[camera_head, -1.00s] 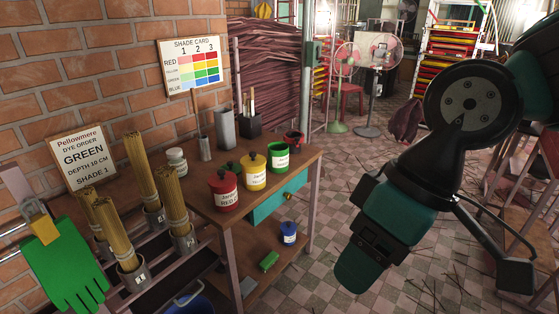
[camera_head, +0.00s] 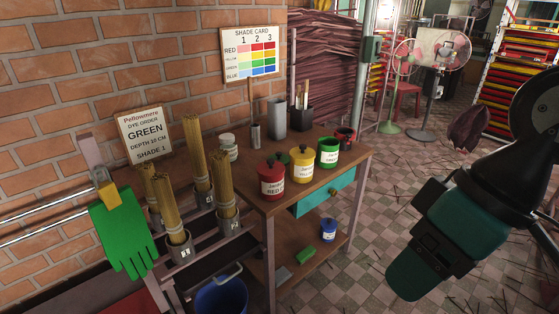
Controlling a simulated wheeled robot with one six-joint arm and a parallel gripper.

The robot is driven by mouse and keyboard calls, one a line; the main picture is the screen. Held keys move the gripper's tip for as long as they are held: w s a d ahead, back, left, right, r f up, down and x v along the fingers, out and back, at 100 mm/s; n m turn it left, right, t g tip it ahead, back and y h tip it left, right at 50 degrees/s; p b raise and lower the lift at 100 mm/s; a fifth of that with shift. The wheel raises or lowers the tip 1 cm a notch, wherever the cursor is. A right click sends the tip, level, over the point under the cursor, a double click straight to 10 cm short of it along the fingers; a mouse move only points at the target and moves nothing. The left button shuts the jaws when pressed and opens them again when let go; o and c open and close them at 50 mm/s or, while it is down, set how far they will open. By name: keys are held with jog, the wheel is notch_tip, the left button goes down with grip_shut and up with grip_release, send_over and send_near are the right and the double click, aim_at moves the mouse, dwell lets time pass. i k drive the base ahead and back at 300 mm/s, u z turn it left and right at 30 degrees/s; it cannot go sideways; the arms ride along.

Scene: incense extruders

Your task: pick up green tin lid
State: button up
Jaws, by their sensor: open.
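A small green piece that looks like the green tin lid (camera_head: 282,158) lies on the wooden table, behind and between the red tin (camera_head: 271,180) and the yellow tin (camera_head: 302,165). These tins partly hide it. The green tin (camera_head: 328,154) stands to the right of the yellow one and looks open at the top. The red and yellow tins wear knobbed lids. My gripper (camera_head: 405,276), at the end of my teal and black arm, is at the lower right, in front of the table and well apart from the lid. It holds nothing that I can see.
Incense bundles in metal cups (camera_head: 180,248) stand on a rack left of the table. A white jar (camera_head: 228,146), a grey cylinder (camera_head: 277,117) and a brush holder (camera_head: 302,118) stand at the back. A blue tin (camera_head: 328,230) sits on the lower shelf. Floor (camera_head: 370,280) right of the table is open.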

aim_at(280, 156)
jog(key=z, duration=0.6)
jog(key=i, duration=2.4)
jog(key=u, duration=3.05)
